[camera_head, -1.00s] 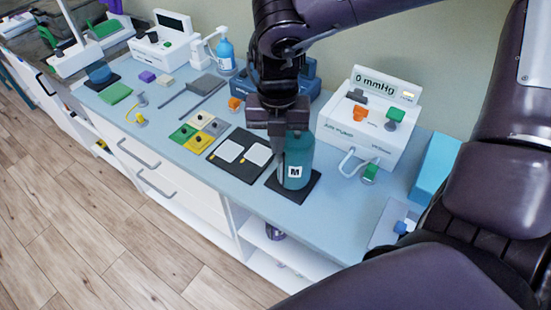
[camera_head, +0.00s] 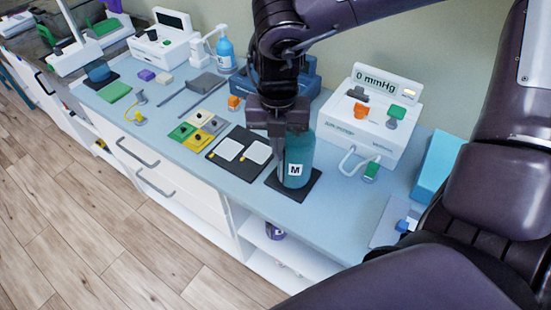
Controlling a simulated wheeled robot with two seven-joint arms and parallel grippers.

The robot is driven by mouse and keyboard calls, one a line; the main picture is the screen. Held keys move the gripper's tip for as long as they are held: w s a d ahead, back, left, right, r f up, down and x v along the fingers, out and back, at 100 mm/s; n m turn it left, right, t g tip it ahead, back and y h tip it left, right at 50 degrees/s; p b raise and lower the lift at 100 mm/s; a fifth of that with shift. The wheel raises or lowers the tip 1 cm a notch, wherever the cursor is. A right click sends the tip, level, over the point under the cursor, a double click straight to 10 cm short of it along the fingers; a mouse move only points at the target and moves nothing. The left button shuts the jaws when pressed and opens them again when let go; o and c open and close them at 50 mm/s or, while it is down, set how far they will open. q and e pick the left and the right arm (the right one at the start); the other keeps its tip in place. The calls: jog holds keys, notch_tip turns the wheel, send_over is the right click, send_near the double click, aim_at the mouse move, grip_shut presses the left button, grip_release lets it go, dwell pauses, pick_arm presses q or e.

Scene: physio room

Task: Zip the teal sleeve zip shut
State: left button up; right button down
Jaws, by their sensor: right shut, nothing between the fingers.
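The teal sleeve (camera_head: 301,153), marked with a white M label, stands upright on a dark square mat (camera_head: 312,189) on the counter. My right gripper (camera_head: 279,149) points down at the left side of the sleeve, partly in front of it. Its fingers are shut with nothing between them. The zip itself is too small to make out, and the gripper hides part of the sleeve's upper left. I cannot tell whether the gripper touches the sleeve. My left gripper does not show.
The white pressure device (camera_head: 371,134) reading 0 mmHg stands right of the sleeve, with a hose and green connector (camera_head: 371,171) in front. A dark board (camera_head: 223,160) with two white pads lies left. A blue bottle (camera_head: 226,55) stands farther back. The counter front (camera_head: 290,225) is clear.

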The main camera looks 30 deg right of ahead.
jog(key=shift+f+b, duration=0.65)
jog(key=shift+f, duration=0.15)
jog(key=shift+s+a+r, duration=0.1)
jog(key=shift+a+r, duration=0.25)
jog(key=shift+a, duration=0.4)
jog(key=shift+s+a+r, duration=0.1)
jog(key=shift+a+r, duration=0.25)
jog(key=shift+a, duration=0.45)
jog(key=shift+s+a+r, duration=0.1)
jog(key=shift+a+r, duration=0.25)
jog(key=shift+a, duration=0.4)
